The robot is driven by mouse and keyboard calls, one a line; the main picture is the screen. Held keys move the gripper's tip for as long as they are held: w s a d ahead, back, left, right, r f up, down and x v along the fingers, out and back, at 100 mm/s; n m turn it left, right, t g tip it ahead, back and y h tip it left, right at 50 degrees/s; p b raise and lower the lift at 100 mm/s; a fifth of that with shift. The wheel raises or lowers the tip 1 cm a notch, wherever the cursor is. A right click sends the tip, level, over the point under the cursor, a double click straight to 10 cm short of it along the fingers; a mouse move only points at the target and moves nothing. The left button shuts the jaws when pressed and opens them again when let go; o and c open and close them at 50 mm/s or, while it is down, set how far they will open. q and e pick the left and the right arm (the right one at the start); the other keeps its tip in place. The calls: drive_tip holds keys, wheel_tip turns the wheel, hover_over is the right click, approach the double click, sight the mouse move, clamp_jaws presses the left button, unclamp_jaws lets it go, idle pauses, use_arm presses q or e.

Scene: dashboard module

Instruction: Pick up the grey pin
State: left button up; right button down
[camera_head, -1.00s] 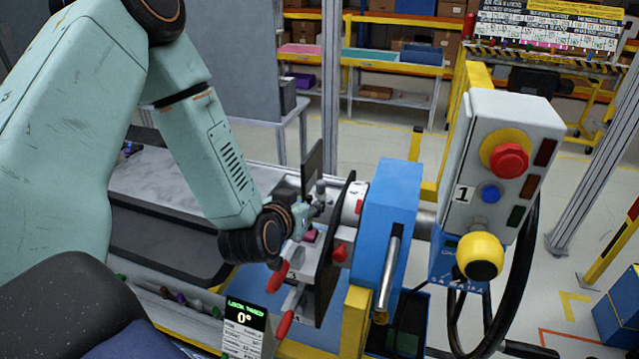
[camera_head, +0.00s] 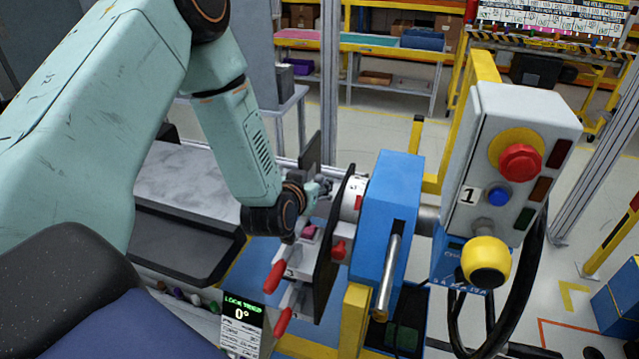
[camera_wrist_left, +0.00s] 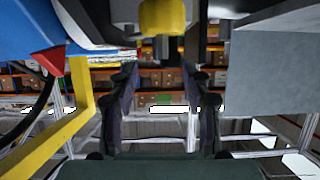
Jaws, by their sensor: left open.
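My left gripper (camera_head: 320,189) reaches in from the left, among the parts of the fixture beside its dark plate (camera_head: 332,240). It also shows in the left wrist view (camera_wrist_left: 163,80), with its two dark fingers spread apart and nothing between them. I cannot make out the grey pin for certain. Small coloured pins (camera_head: 178,293) lie in a row at the lower left of the head view, too small to tell a grey one. The fixture's inner side is partly hidden by my wrist. My right gripper is not in view.
A blue block (camera_head: 395,205) with a metal lever stands right of the plate. Red-handled clamps (camera_head: 275,277) stick out in front. A grey control box (camera_head: 515,165) with buttons is further right. In the wrist view, a yellow part (camera_wrist_left: 163,18) hangs above the fingers.

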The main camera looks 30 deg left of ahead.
use_arm(q)
drive_tip(key=x, duration=0.2)
drive_tip(key=shift+w+a+f, duration=0.15)
drive_tip(key=shift+w+a, duration=0.05)
drive_tip(key=shift+a, duration=0.15)
drive_tip(key=shift+d, duration=0.35)
drive_tip(key=shift+c, duration=0.2)
drive_tip(key=shift+a, duration=0.3)
drive_tip(key=c, duration=0.6)
drive_tip(key=shift+d, duration=0.15)
clamp_jaws()
